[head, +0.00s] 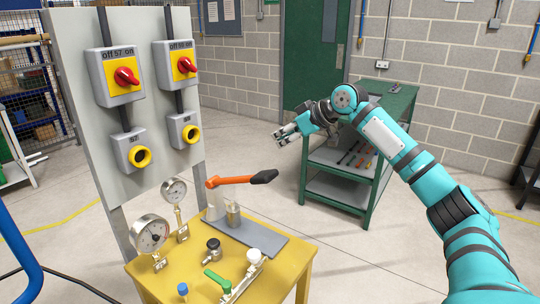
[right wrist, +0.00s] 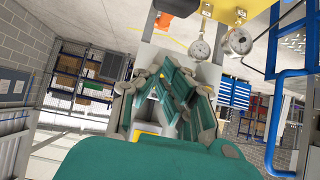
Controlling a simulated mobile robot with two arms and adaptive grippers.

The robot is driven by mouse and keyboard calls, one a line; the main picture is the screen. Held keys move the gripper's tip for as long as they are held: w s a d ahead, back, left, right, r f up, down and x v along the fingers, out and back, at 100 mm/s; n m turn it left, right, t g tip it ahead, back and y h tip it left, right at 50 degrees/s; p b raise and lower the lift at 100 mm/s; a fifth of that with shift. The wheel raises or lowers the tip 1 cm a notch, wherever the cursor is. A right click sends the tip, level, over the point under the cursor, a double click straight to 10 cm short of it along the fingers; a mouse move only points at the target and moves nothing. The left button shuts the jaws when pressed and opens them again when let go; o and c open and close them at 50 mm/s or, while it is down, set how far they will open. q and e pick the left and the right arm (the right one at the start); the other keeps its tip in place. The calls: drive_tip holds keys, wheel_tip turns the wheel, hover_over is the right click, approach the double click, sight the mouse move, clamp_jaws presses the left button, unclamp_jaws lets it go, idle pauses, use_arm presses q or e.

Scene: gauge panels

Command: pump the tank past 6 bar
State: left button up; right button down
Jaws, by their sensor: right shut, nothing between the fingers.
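The hand pump (head: 233,213) stands on a grey plate on a yellow table, its orange lever (head: 230,181) nearly level, with a black grip (head: 264,177) pointing right. A larger gauge (head: 151,233) and a smaller gauge (head: 174,190) stand left of it; their readings are too small to tell. Two gauges also show in the right wrist view (right wrist: 199,49). No separate tank can be made out. My right gripper (head: 279,137) is shut and empty, in the air above and beyond the lever's grip, apart from it. My left gripper is not in view.
A valve with a green handle (head: 217,281) and several small knobs sit at the table's front. A grey panel (head: 80,60) with red rotary switches (head: 127,76) rises behind on the left. A green cart (head: 345,160) with tools stands behind my right gripper.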

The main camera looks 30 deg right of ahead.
drive_tip(key=p, duration=0.3)
hover_over(264, 173)
drive_tip(key=w, duration=0.2)
drive_tip(key=f, duration=0.5)
drive_tip(key=shift+s+a+f, duration=0.25)
drive_tip(key=shift+f, duration=0.1)
drive_tip(key=f, duration=0.1)
drive_tip(key=s+f, duration=0.1)
drive_tip(key=f+p, duration=0.1)
drive_tip(key=shift+s+d+f, duration=0.15)
drive_tip(key=shift+s+d, duration=0.05)
drive_tip(key=shift+d, duration=0.15)
drive_tip(key=shift+s+d+f, duration=0.1)
drive_tip(key=shift+s+f, duration=0.15)
drive_tip(key=shift+w+f, duration=0.1)
drive_tip(key=shift+f, duration=0.15)
